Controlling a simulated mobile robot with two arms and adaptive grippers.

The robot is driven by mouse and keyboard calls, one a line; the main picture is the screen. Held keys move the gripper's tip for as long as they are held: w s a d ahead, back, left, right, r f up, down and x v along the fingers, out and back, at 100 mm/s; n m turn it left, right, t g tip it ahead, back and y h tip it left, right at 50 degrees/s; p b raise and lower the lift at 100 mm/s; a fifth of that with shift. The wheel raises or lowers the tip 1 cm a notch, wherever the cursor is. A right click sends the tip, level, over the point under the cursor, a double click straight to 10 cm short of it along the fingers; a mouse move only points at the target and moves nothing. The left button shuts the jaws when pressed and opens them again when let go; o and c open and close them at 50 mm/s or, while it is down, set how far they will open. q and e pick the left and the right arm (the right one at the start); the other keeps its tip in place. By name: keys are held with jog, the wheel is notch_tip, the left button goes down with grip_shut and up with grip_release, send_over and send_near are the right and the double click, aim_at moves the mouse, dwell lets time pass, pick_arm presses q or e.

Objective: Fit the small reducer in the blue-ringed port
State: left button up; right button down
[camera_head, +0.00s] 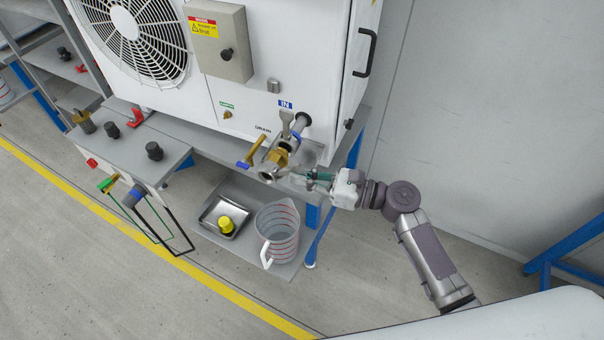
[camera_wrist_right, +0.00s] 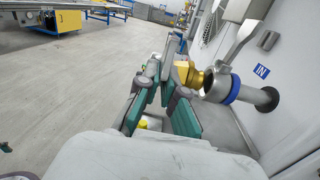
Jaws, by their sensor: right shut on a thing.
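The blue-ringed port (camera_head: 296,136) is on the cabinet front beneath the IN label. In the right wrist view, its blue ring (camera_wrist_right: 234,88) circles a grey pipe. A brass fitting (camera_head: 278,156) is at the port's outer end, in line with it. It also shows in the right wrist view (camera_wrist_right: 187,72), beside the fingertips; I cannot tell how deep it is seated. My right gripper (camera_head: 294,175) is just right of and below the fitting, shut on a grey metal piece (camera_head: 268,173). The fingers hide much of that piece. My left gripper is out of view.
A brass valve (camera_head: 256,147) with a blue-tipped lever is left of the port. A measuring jug (camera_head: 279,228) and a metal tray (camera_head: 207,216) with a yellow part (camera_head: 226,224) stand on the lower shelf. The side table (camera_head: 130,157) holds black and brass fittings.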

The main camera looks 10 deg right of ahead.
jog(key=shift+w+d, duration=0.35)
jog(key=shift+w, duration=0.25)
jog(key=shift+w+d, duration=0.35)
jog(key=shift+w, duration=0.2)
dwell(1.6)
dwell(0.4)
jog(key=c, duration=1.2)
grip_release()
jog(key=shift+c, duration=0.2)
jog(key=shift+s+f, duration=0.1)
jog(key=shift+d, duration=0.1)
jog(key=v, duration=1.1)
jog(key=shift+s+d, duration=0.25)
jog(key=shift+d, duration=0.1)
